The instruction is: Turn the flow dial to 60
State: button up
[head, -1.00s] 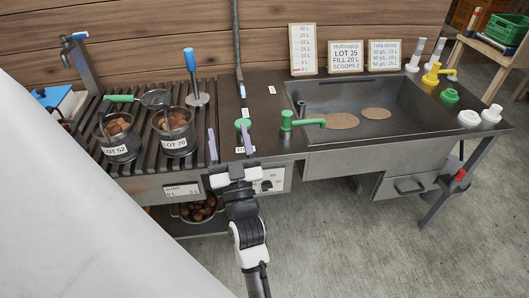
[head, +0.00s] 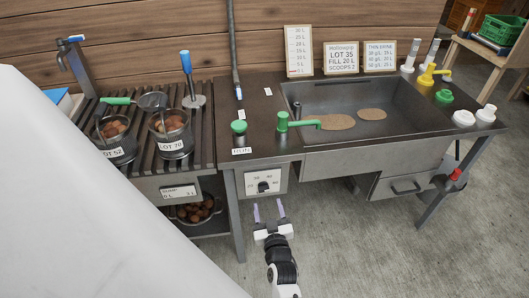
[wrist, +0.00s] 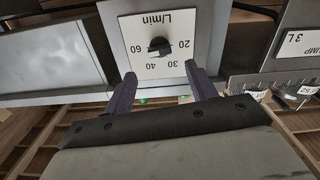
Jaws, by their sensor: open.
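The flow dial (head: 263,187) is a small black knob on a white plate (head: 254,192), set in the front face of the counter. In the wrist view the dial (wrist: 160,46) appears upside down, with "L/min" and the numbers 20, 30, 40 and 60 around it. I cannot tell surely which number its pointer faces. My gripper (head: 268,210) is open and empty, in front of the counter, just below the dial in the head view. In the wrist view its two fingers (wrist: 159,74) point toward the plate, with the knob between and beyond their tips, apart from them.
A green button (head: 238,127) and a green-handled tap (head: 283,124) stand on the counter above the dial. The sink (head: 400,112) is to the right. Two lot baskets (head: 116,150) (head: 172,146) sit on the slatted rack at left. A white surface (head: 90,230) fills the lower left.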

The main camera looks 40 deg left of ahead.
aim_at(265, 190)
jog(key=b+x, duration=0.1)
jog(key=x, duration=0.6)
jog(key=c, duration=1)
jog(key=shift+w+f+m+b, duration=0.1)
jog(key=shift+m+b, duration=0.2)
jog(key=shift+m, duration=0.5)
jog(key=o, duration=1)
jog(key=shift+d, duration=0.15)
